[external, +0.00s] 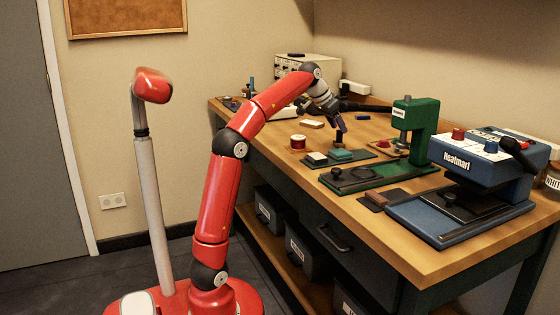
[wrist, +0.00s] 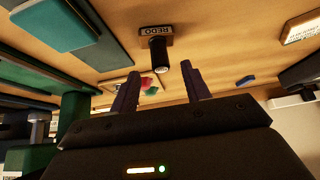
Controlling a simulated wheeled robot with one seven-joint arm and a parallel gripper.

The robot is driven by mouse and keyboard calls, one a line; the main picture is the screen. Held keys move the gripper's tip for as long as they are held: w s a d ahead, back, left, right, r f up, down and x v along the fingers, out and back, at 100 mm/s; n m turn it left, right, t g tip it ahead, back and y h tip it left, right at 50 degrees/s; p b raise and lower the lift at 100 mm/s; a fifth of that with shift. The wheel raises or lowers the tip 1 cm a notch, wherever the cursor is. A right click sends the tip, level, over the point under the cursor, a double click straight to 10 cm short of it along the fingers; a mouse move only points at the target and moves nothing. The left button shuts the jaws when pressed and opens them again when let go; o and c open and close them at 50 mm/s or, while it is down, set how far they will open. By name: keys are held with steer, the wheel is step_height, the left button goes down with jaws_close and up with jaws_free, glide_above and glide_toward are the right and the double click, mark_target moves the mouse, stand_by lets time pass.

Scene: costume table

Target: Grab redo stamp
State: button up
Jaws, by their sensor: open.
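The redo stamp (wrist: 156,31) shows at the top middle of the wrist view. It has a brown base with a pale "REDO" label and a dark cylindrical handle (wrist: 160,68) with a light end. My gripper (wrist: 163,82) is open and empty. Its two dark fingers point toward the stamp, and the handle's end appears in line with the gap between them. How far the handle is from the fingers I cannot tell. In the external view my gripper (external: 339,123) is low above the worktable, just over a small dark upright thing (external: 340,138) that looks like the stamp.
A teal pad (external: 340,155) on a tray lies in front of the stamp. A red spool (external: 298,142) stands to its left. A green press (external: 408,130) and a blue heat press (external: 475,165) stand to the right. A white-labelled block (wrist: 302,27) lies on the wooden worktable (external: 440,225).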

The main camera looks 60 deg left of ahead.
mark_target(339, 138)
steer(key=x, duration=0.5)
steer(key=shift+a+f+b, duration=0.1)
steer(key=shift+b, duration=0.3)
steer(key=shift+s, duration=0.1)
jaws_close()
